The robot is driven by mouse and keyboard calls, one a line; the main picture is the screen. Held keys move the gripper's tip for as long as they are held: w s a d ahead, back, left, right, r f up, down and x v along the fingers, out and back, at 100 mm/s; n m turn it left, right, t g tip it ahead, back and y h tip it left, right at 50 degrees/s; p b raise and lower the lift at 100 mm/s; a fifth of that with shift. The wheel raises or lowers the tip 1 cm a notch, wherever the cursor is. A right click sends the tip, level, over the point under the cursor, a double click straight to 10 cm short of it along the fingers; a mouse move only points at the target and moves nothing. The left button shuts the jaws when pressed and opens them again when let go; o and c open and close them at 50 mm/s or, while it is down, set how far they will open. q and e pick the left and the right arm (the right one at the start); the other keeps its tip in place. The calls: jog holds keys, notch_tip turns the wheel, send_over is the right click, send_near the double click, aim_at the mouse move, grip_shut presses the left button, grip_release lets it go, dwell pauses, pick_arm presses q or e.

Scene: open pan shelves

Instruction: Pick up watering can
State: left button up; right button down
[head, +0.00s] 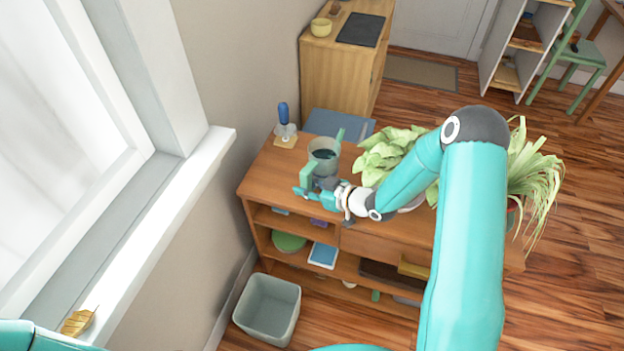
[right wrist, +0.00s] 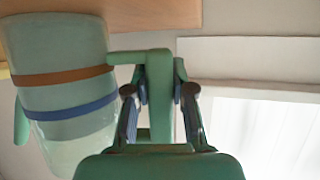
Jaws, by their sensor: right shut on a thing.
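The watering can (head: 324,152) is a grey, see-through vessel with a green handle and a green spout, at the left part of the wooden shelf top. In the right wrist view the can (right wrist: 66,125) shows an orange and a blue band. My right gripper (head: 313,187) is shut on the can's green handle, which stands between its fingers (right wrist: 160,95) in the right wrist view. The can looks about upright in the head view. I cannot tell whether its base touches the shelf top. My left gripper is not in view.
The wooden shelf (head: 390,234) holds a blue-handled tool (head: 283,115) behind the can and leafy plants (head: 385,155) to its right. A window sill (head: 170,212) is at the left. A grey bin (head: 268,308) stands on the floor in front.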

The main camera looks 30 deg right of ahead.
jog(key=shift+r, duration=0.15)
notch_tip(320, 180, up, 20)
jog(key=p, duration=0.2)
dwell(0.4)
jog(key=c, duration=1.7)
grip_release()
grip_shut()
jog(key=shift+w, duration=0.1)
